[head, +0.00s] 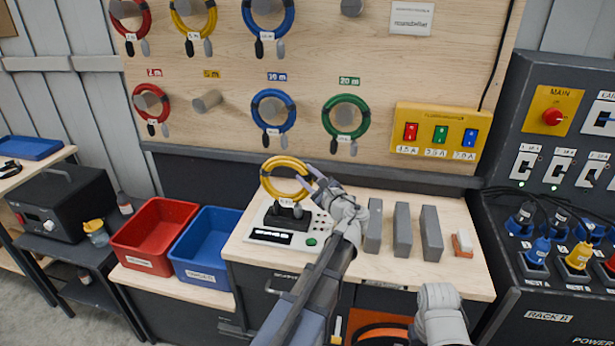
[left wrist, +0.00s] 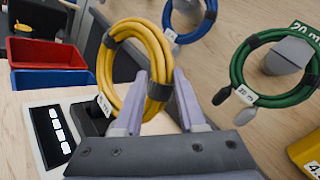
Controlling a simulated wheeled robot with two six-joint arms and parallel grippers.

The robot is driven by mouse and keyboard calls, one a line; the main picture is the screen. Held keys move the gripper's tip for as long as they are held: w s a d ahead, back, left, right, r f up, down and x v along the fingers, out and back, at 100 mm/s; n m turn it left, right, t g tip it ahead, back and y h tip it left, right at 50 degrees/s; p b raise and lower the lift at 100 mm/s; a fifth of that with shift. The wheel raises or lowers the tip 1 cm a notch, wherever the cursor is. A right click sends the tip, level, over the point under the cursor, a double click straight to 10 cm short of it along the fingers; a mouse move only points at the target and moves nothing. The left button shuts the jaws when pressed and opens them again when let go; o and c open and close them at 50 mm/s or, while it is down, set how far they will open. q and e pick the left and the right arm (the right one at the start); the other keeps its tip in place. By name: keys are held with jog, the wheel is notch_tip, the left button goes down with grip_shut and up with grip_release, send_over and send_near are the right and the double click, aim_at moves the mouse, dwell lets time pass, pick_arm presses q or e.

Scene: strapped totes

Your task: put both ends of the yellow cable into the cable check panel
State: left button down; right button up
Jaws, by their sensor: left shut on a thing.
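The yellow cable (head: 268,184) is a coil with a white tag, upright above the cable check panel (head: 255,236). My left gripper (head: 312,178) is shut on the right side of the coil. In the left wrist view the yellow cable (left wrist: 107,66) passes between the two lilac fingers of my left gripper (left wrist: 162,85). The cable's plugs hang low at the dark block on the panel; I cannot tell whether they are in it. The panel (left wrist: 35,125) shows a white display strip in the left wrist view.
A red bin (head: 150,238) and a blue bin (head: 205,248) stand left of the panel. Several grey blocks (head: 402,228) stand to its right. Red, blue and green (head: 345,117) coils hang on pegs on the board behind; one lower peg (head: 207,101) is bare.

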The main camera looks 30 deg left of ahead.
pick_arm(q)
jog(key=shift+f+b, duration=1.2)
dwell(0.7)
jog(key=shift+c, duration=2.1)
grip_release()
jog(key=shift+f, duration=0.1)
jog(key=v, duration=0.8)
jog(key=s+d+f+n+g+h+p, duration=0.1)
jog(key=s+d+f+n+g+h, duration=0.2)
jog(key=s+d+f+n+h, duration=0.25)
jog(key=s+d+f+n+g+h+p, duration=0.1)
jog(key=s+d+f+n+g+h, duration=0.2)
jog(key=s+f, duration=0.45)
jog(key=s+d+f+n+g+h, duration=0.2)
jog(key=s+d+f, duration=0.1)
jog(key=s+d, duration=0.2)
jog(key=s+d+f+n+g+h+p, duration=0.1)
jog(key=s+d+f+n+g+h, duration=0.1)
jog(key=s+d, duration=0.3)
jog(key=d+f+n+h, duration=0.1)
jog(key=d, duration=0.3)
jog(key=shift+d, duration=0.35)
